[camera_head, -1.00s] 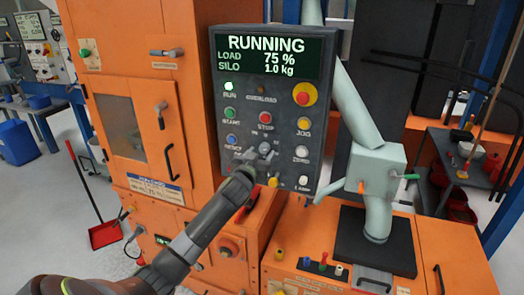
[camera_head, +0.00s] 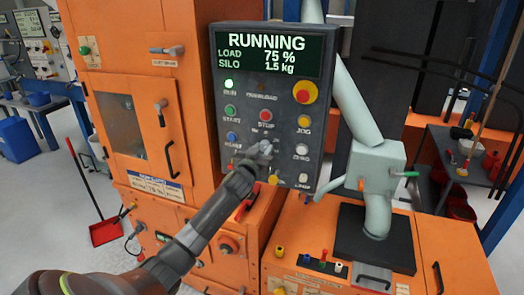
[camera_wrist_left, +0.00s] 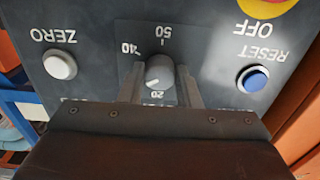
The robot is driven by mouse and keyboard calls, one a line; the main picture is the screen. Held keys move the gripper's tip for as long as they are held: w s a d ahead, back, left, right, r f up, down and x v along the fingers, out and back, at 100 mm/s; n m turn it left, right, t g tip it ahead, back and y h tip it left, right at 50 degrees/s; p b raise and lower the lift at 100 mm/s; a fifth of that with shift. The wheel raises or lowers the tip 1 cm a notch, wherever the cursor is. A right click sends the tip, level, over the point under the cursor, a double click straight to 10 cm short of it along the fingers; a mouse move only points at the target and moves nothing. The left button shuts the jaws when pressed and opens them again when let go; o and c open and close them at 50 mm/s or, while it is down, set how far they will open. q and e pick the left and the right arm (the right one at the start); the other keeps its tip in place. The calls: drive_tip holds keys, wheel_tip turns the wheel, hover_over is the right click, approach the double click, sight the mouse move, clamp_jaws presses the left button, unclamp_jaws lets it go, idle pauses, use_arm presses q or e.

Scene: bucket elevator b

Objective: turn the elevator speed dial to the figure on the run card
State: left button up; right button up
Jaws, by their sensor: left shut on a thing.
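The grey control panel (camera_head: 267,130) stands upright on the orange machine. Its screen (camera_head: 267,54) reads RUNNING, LOAD 75 %, SILO 1.5 kg. My left gripper (camera_head: 264,149) is at the speed dial, low on the panel, and mostly hides it in the head view. In the upside-down left wrist view, the round grey dial (camera_wrist_left: 160,72) is between the fingers of my left gripper (camera_wrist_left: 161,88), which is shut on it. Figures 50, 40 and 20 show around it. A pale mark on the knob is hard to read. A white card with a blue header (camera_head: 157,187) is on the orange cabinet; its print is too small to read surely.
Beside the dial are the white ZERO button (camera_wrist_left: 60,65) and blue RESET button (camera_wrist_left: 253,78). A red stop button (camera_head: 304,92) is at the panel's upper right. A pale green spout (camera_head: 375,170) stands to the right. A red dustpan (camera_head: 106,233) is on the floor.

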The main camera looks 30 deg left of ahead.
use_arm(q)
drive_tip(key=shift+m, duration=0.3)
drive_tip(key=m+p, duration=0.2)
drive_tip(key=m, duration=0.3)
drive_tip(key=m+p, duration=0.2)
drive_tip(key=m, duration=0.4)
drive_tip(key=shift+a, duration=0.1)
idle(0.4)
drive_tip(key=o, duration=1)
drive_tip(key=shift+s, duration=0.65)
drive_tip(key=b+v, duration=0.3)
drive_tip(key=v, duration=1.3)
drive_tip(key=shift+s+b, duration=0.1)
drive_tip(key=shift+b, duration=0.3)
